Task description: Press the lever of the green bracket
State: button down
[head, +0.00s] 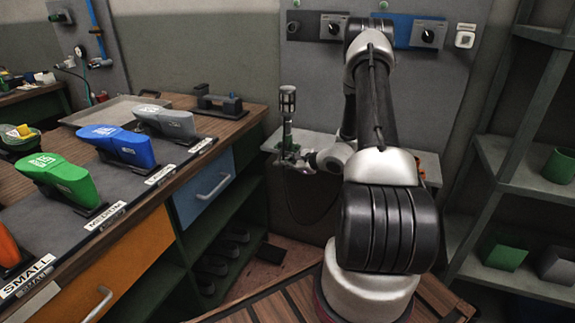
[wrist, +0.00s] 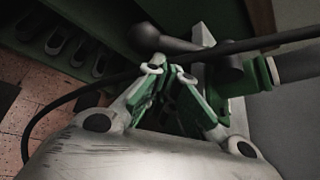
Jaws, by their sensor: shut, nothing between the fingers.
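In the head view my gripper (head: 291,158) is small and partly hidden at the post's foot.
A bench (head: 145,215) on the left carries green, blue and grey shoe-like forms on labelled stands. Shelves (head: 510,180) stand on the right. Control panels with dials (head: 428,36) hang on the back wall. A dark cable (wrist: 60,105) curves through the wrist view.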

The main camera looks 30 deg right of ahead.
jog(key=shift+s+a+r+m, duration=0.1)
jog(key=shift+a+r+m, duration=0.05)
jog(key=shift+m, duration=0.15)
jog(key=shift+s+a+r+m+g+y, duration=0.3)
jog(key=shift+r+m+g+y, duration=0.4)
jog(key=shift+r, duration=0.2)
jog(key=shift+s+a+r+m+g+y, duration=0.15)
jog(key=shift+a+r+m+g+y, duration=0.1)
jog(key=shift+r+m+g+y, duration=0.45)
jog(key=shift+s+a+r+m+g+y, duration=0.3)
jog(key=shift+r+m+g+y, duration=0.15)
jog(key=shift+r+m, duration=0.5)
jog(key=shift+w+r, duration=0.1)
jog(key=shift+r, duration=0.15)
